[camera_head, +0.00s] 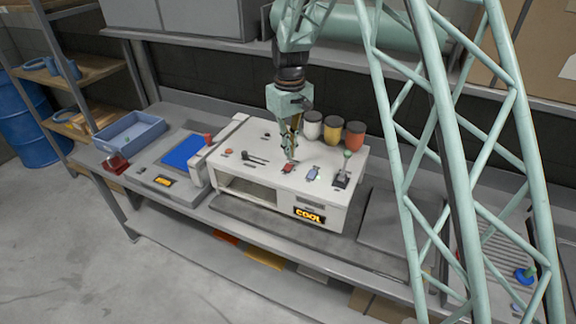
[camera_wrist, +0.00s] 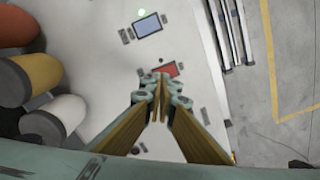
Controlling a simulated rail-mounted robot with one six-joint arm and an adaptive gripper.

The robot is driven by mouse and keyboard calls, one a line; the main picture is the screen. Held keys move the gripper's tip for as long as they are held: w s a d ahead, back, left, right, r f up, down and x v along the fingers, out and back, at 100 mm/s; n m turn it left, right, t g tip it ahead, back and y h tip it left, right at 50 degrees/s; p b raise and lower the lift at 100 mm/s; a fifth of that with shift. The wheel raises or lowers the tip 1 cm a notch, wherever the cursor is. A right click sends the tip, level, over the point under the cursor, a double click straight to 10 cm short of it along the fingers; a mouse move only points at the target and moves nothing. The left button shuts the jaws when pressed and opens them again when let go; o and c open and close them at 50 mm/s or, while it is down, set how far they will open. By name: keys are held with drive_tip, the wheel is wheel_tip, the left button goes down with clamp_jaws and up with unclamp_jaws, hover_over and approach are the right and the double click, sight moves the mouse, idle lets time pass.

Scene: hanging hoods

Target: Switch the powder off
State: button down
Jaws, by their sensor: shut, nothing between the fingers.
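A white machine box (camera_head: 240,180) with an orange "COOL" display (camera_head: 309,215) stands on the bench. On its top are a red rocker switch (camera_head: 287,168) and a blue-grey rocker switch (camera_head: 313,173); no powder label is readable. In the wrist view, the red switch (camera_wrist: 166,69) lies just past my fingertips, and the blue-grey switch (camera_wrist: 147,26) is farther up with a small green light (camera_wrist: 142,13) beside it. My gripper (camera_head: 291,157) is shut and empty, pointing down over the red switch; it also shows in the wrist view (camera_wrist: 159,88). Whether it touches the switch, I cannot tell.
White, yellow and red-brown canisters (camera_head: 333,129) stand behind the switches. A lever with a green knob (camera_head: 345,167) is to their right, and black levers (camera_head: 254,158) to their left. A blue panel (camera_head: 183,151) and a blue tray (camera_head: 131,133) lie farther left.

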sight(291, 166)
drive_tip(key=shift+r+p, duration=0.6)
drive_tip(key=shift+r, duration=0.8)
drive_tip(key=s+d+r+m+t+b, duration=0.1)
drive_tip(key=s+d+r+m+b, duration=0.15)
drive_tip(key=s+d+r, duration=0.7)
drive_tip(key=s+d+r+m+t+b, duration=0.1)
drive_tip(key=s+d+r+b, duration=0.4)
drive_tip(key=s+r, duration=0.65)
drive_tip(key=s+d+f+m+b, duration=0.1)
drive_tip(key=s+d, duration=0.1)
drive_tip(key=s, duration=0.8)
drive_tip(key=s+d+f+m+t+b, duration=0.1)
drive_tip(key=s+d+f, duration=0.1)
drive_tip(key=s, duration=0.9)
drive_tip(key=s+d+f+m+t+b, duration=0.1)
drive_tip(key=s+d, duration=0.3)
drive_tip(key=s, duration=0.7)
drive_tip(key=shift+d+f+m+b, duration=0.25)
drive_tip(key=shift+m+b, duration=0.2)
drive_tip(key=shift+b, duration=0.15)
